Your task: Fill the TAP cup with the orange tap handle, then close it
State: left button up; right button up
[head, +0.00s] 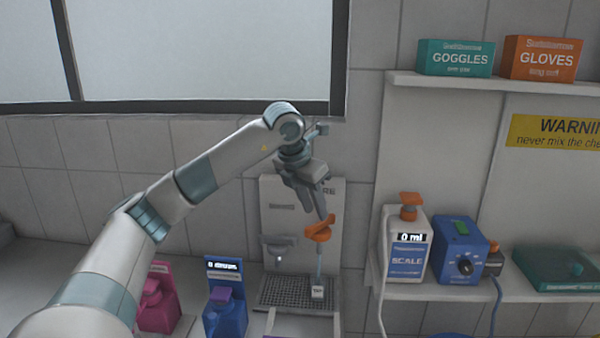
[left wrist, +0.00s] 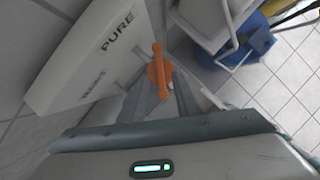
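The orange tap handle (head: 319,231) is on the right side of the grey dispenser, and a bluish stream runs below it. The small white TAP cup (head: 317,291) stands on the drip grate under that stream; its fill level is too small to read. My left gripper (head: 319,213) is just above the handle, fingers pointing down. In the left wrist view, the orange handle (left wrist: 159,72) shows between and beyond the fingertips, which look apart; I cannot tell if they touch it. My right gripper is not in view.
A second, grey tap (head: 278,243) sits left of the orange one. The drip grate (head: 285,293) lies below. Pink (head: 156,303) and blue (head: 225,312) devices stand to the left.

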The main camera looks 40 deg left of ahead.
pick_arm(q)
jog(key=b+v, duration=0.2)
jog(key=v, duration=1.1)
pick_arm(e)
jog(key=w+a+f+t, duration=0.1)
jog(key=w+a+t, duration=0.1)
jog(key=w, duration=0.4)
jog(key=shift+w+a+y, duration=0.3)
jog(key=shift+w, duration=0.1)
pick_arm(q)
jog(key=shift+f, duration=0.1)
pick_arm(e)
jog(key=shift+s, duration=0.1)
